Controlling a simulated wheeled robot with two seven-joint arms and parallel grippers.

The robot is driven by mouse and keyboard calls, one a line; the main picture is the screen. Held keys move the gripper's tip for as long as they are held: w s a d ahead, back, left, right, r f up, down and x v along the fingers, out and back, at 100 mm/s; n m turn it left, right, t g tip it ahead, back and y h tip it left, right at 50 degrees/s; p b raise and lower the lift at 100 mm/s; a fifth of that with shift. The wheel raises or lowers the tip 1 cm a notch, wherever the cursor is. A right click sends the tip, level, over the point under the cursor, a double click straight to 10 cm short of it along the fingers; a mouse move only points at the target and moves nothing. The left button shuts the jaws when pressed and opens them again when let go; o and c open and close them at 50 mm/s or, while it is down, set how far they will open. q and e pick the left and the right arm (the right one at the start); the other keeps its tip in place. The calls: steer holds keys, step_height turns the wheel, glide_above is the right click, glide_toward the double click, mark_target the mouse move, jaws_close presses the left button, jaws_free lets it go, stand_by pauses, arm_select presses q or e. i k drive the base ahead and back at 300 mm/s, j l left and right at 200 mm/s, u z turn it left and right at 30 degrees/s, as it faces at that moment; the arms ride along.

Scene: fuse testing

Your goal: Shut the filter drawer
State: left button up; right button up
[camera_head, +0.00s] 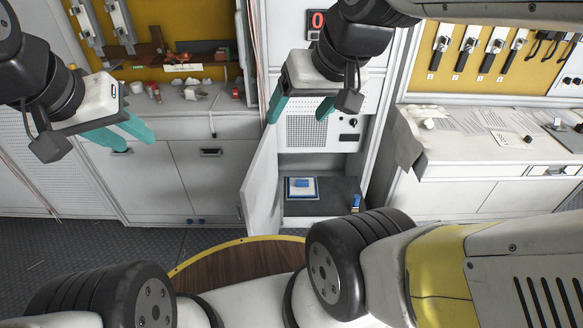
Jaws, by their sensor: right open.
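A tall white cabinet stands in the middle with its lower door (262,185) swung open to the left. Inside is a dark drawer-like shelf (335,190) holding a white and blue square item (301,187); a small blue part (356,202) is at its front right. I cannot tell for sure whether this shelf is the filter drawer. My right gripper (296,120) is open and empty, in front of the cabinet's perforated panel, above the opening.
A left counter (220,122) carries small parts below a yellow tool board. A round wooden surface with a yellow rim (240,262) lies in front.

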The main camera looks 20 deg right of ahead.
mark_target(334, 194)
steer(key=l+z, duration=0.1)
steer(key=z, duration=0.9)
